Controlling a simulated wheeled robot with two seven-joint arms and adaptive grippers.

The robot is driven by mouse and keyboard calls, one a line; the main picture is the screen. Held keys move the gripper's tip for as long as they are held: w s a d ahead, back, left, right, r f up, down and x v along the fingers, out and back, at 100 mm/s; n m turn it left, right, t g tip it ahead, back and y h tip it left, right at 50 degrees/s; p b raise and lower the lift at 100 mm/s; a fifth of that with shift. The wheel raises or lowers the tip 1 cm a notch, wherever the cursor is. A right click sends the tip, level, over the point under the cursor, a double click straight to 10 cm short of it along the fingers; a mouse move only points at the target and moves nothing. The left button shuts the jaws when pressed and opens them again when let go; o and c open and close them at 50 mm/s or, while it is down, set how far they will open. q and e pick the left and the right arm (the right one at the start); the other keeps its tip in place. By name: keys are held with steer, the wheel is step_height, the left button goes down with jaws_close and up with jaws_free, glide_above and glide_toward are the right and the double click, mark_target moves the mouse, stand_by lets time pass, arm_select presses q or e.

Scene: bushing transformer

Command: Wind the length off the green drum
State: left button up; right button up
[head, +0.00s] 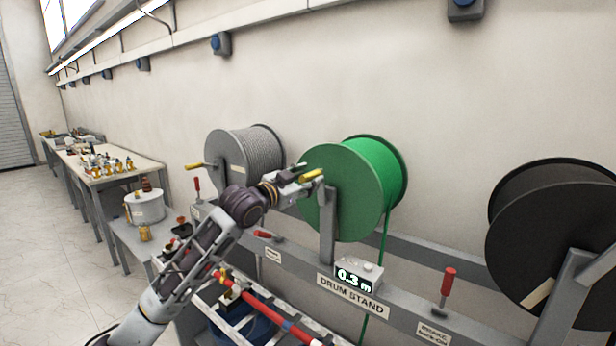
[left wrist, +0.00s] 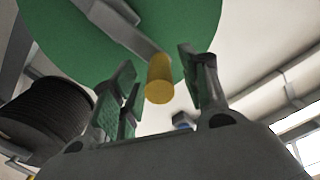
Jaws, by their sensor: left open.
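The green drum (head: 345,205) hangs on the drum stand (head: 402,318), between a grey drum and a black one. Its crank has a yellow handle (head: 311,175). A green length (head: 386,232) hangs from the drum's right side and passes down behind the stand. The counter (head: 358,278) on the stand reads 0.3 m. My left gripper (head: 298,181) is open at the yellow handle. In the left wrist view, the yellow handle (left wrist: 159,82) shows between the spread fingers, with the green drum (left wrist: 215,25) behind it. Contact cannot be told. My right gripper is not in view.
The grey drum (head: 232,160) stands left and the black drum (head: 515,245) right. Red-handled levers (head: 447,285) rise from the stand's beam. A red bar (head: 262,312) lies low in front. A cluttered workbench (head: 130,178) runs along the wall at left.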

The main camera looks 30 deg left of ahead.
arm_select(q)
steer(key=shift+w, duration=0.5)
steer(key=shift+c, duration=0.4)
jaws_close()
